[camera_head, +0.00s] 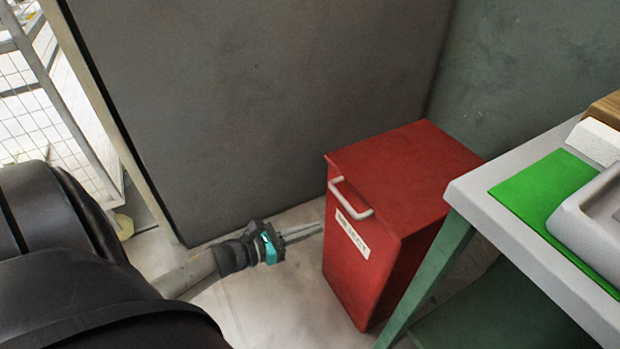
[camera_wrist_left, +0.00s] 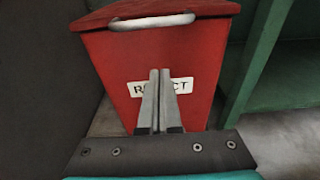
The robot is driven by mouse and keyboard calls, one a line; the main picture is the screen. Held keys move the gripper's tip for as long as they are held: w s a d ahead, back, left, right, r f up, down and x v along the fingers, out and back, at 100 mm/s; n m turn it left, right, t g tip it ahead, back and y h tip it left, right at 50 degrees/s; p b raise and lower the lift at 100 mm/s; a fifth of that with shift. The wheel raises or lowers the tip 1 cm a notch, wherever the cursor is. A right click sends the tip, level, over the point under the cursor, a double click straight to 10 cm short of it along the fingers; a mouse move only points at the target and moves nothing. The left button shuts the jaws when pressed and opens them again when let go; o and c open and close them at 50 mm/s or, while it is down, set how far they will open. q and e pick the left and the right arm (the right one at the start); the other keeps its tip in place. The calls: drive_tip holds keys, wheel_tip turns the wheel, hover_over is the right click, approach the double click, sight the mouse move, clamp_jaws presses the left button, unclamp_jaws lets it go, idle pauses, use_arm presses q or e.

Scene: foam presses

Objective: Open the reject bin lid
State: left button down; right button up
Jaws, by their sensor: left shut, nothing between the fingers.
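The red reject bin (camera_head: 360,285) stands on the floor with its lid (camera_head: 405,155) down. A pale handle (camera_head: 350,199) sits at the lid's front edge, above a white label. In the left wrist view the bin's front (camera_wrist_left: 200,60) faces me, with the handle (camera_wrist_left: 152,22) near the top and the REJECT label (camera_wrist_left: 180,87) partly hidden by my fingers. My left gripper (camera_head: 322,227) is shut and empty, left of the bin and lower than the handle; it also shows in the left wrist view (camera_wrist_left: 160,72). I cannot tell whether the fingertips touch the bin. My right gripper is not in view.
A table (camera_head: 475,195) with green legs stands close to the bin's right, bearing a green mat (camera_head: 545,195) and a grey tray. A dark grey panel (camera_head: 250,90) rises behind the gripper and bin. A wire mesh cage (camera_head: 40,100) is at far left. Floor left of the bin is clear.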

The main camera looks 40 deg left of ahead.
use_arm(q)
drive_tip(key=b+x, duration=0.2)
drive_tip(key=x, duration=0.6)
drive_tip(key=shift+s+a+r+p, duration=0.1)
drive_tip(key=shift+s+r+p, duration=0.1)
drive_tip(key=shift+r, duration=0.45)
drive_tip(key=shift+s+a+r+p, duration=0.15)
drive_tip(key=shift+r+p, duration=0.1)
drive_tip(key=shift+r, duration=0.35)
drive_tip(key=shift+s+r+p, duration=0.15)
drive_tip(key=shift+r+p, duration=0.05)
drive_tip(key=shift+r, duration=0.45)
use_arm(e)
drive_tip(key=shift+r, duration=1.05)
use_arm(q)
drive_tip(key=shift+r, duration=0.1)
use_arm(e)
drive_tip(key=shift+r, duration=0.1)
